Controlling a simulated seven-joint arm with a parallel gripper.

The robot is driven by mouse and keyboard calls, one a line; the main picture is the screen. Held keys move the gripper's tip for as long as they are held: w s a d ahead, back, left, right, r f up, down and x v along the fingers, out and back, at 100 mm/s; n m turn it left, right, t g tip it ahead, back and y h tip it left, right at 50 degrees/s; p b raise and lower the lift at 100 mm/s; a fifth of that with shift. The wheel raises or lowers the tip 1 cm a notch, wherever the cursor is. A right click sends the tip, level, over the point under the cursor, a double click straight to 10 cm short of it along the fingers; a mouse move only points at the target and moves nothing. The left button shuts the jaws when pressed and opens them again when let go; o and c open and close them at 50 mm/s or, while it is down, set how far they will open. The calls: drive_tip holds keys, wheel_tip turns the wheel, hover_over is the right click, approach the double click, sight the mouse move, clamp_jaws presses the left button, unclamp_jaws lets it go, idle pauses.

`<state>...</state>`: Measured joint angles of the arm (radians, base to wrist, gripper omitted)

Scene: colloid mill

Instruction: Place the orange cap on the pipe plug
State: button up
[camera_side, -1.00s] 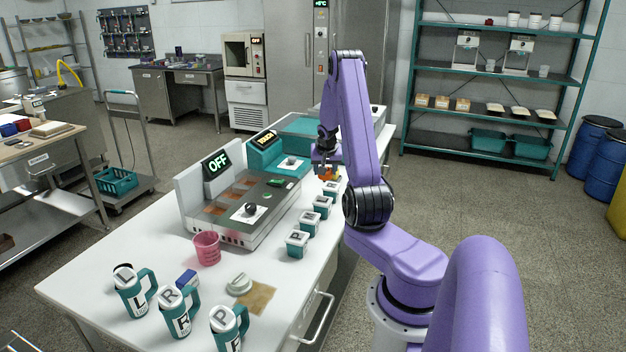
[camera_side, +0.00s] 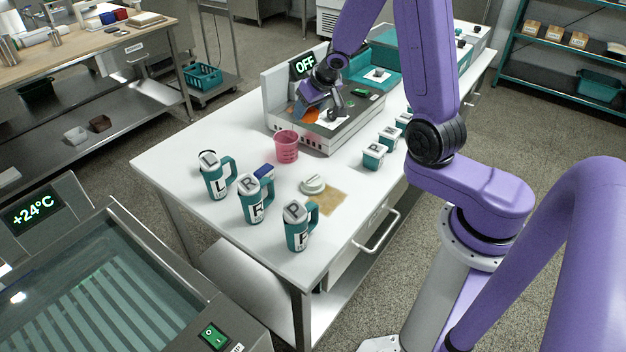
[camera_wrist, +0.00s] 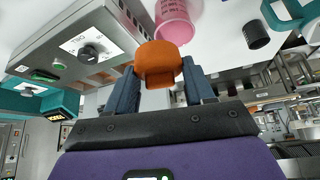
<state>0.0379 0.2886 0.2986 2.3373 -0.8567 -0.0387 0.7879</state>
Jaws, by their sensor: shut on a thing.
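My gripper (camera_wrist: 160,85) is shut on the orange cap (camera_wrist: 163,62), with one dark blue finger on each side of it in the wrist view. In the side view my gripper (camera_side: 322,108) hangs over the near part of the mill with the OFF display (camera_side: 305,65), and orange shows beneath the fingers. The cap is near the pink beaker (camera_wrist: 176,20), which stands beyond it in the wrist view. I cannot pick out the pipe plug for certain. A dark ridged cylinder (camera_wrist: 257,36) stands on the white table beside a teal handle.
The pink beaker (camera_side: 287,146) stands before the mill. Several teal mugs (camera_side: 296,228) stand along the table's near edge. Teal tubs (camera_side: 374,157) line the right side. Some white tabletop (camera_side: 225,145) is clear.

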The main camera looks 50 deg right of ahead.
drive_tip(key=s+a+n+y, duration=0.1)
drive_tip(key=a+n+y, duration=0.15)
drive_tip(key=a, duration=0.55)
drive_tip(key=s+n+g+y, duration=0.25)
drive_tip(key=s+n, duration=0.65)
drive_tip(key=s, duration=1)
hover_over(305, 181)
drive_tip(key=s+d, duration=0.1)
drive_tip(key=d, duration=0.1)
drive_tip(key=shift+t+y, duration=0.4)
drive_tip(key=shift+t, duration=0.05)
drive_tip(key=shift+s+a+f, duration=0.1)
drive_tip(key=shift+a+f, duration=0.05)
drive_tip(key=shift+f, duration=2.45)
drive_tip(key=shift+s+a+f, duration=0.1)
drive_tip(key=shift+f, duration=3.9)
drive_tip(key=shift+f, duration=0.15)
